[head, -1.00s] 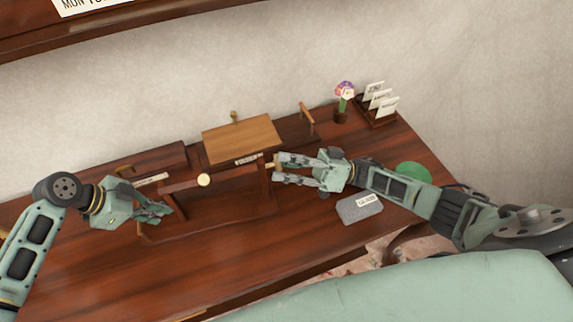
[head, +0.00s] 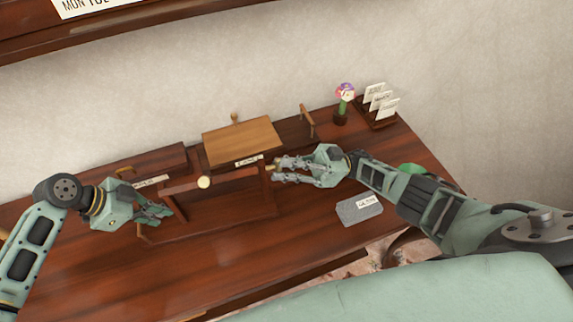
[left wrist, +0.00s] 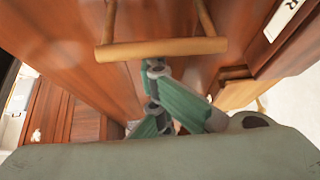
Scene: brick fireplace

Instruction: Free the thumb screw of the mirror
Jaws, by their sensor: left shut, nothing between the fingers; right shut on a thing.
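The mirror (head: 240,182) stands on the dresser as a dark reddish wooden frame, seen from above. A small brass thumb screw (head: 270,168) shows at its right side. My right gripper (head: 273,171) reaches in from the right and is shut on the thumb screw; its fingertips partly hide it. My left gripper (head: 160,212) is shut and empty beside the mirror's left side. In the left wrist view my left gripper's fingers (left wrist: 158,95) are together behind a light wooden bar handle (left wrist: 165,49). The mirror's glass face cannot be made out.
A light brown wooden box top (head: 240,138) lies behind the mirror. A grey labelled slab (head: 355,211) lies right of it. A flower figure (head: 343,105) and a card rack (head: 378,110) stand at the back right. The dresser top's front (head: 190,270) is clear.

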